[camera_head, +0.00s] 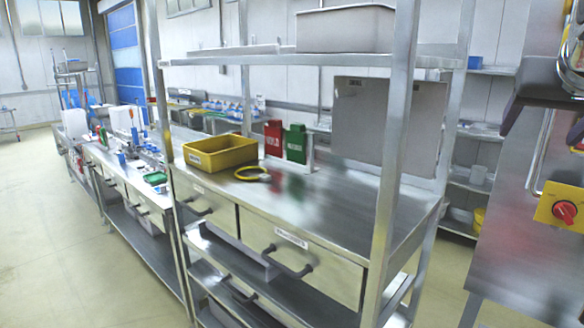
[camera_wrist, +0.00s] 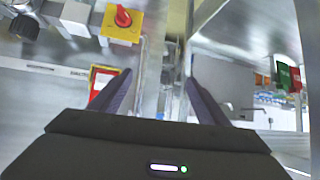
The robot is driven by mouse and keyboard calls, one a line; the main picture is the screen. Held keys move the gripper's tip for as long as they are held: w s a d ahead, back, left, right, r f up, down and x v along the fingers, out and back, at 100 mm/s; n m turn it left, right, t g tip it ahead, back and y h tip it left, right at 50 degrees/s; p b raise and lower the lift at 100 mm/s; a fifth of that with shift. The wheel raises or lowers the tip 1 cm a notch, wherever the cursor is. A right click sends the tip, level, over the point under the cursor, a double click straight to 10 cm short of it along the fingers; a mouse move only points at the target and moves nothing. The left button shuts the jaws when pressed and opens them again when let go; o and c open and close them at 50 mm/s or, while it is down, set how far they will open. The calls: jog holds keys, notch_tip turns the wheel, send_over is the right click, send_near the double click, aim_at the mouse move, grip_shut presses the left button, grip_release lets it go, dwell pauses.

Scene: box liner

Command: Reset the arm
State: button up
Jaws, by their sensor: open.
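My gripper (camera_wrist: 158,98) shows in the wrist view, with its two dark fingers spread apart. It is open, and nothing is between the fingers. Beyond the fingers are steel surfaces and a vertical metal post.
A steel workbench (camera_head: 340,203) with shelf posts stands ahead, holding a yellow bin (camera_head: 220,153), a yellow ring (camera_head: 252,173), and red (camera_head: 273,138) and green (camera_head: 295,143) holders. A steel machine with a red knob (camera_head: 564,211) stands at right. Open floor (camera_head: 70,250) lies at left.

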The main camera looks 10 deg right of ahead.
jog(key=s+a+f+n+g+y, duration=0.1)
jog(key=s+a+f+n+y, duration=0.1)
jog(key=a+f, duration=0.7)
jog(key=s+a+f+n+g+y, duration=0.1)
jog(key=s+a+f+n+y, duration=0.1)
jog(key=a+f, duration=0.8)
jog(key=s+a+f+n+y, duration=0.2)
jog(key=s+a+f, duration=0.3)
jog(key=a+f, duration=0.5)
notch_tip(320, 180, down, 9)
jog(key=shift+s+a+r+n+g, duration=0.2)
jog(key=shift+n+g, duration=0.2)
jog(key=shift+n, duration=0.3)
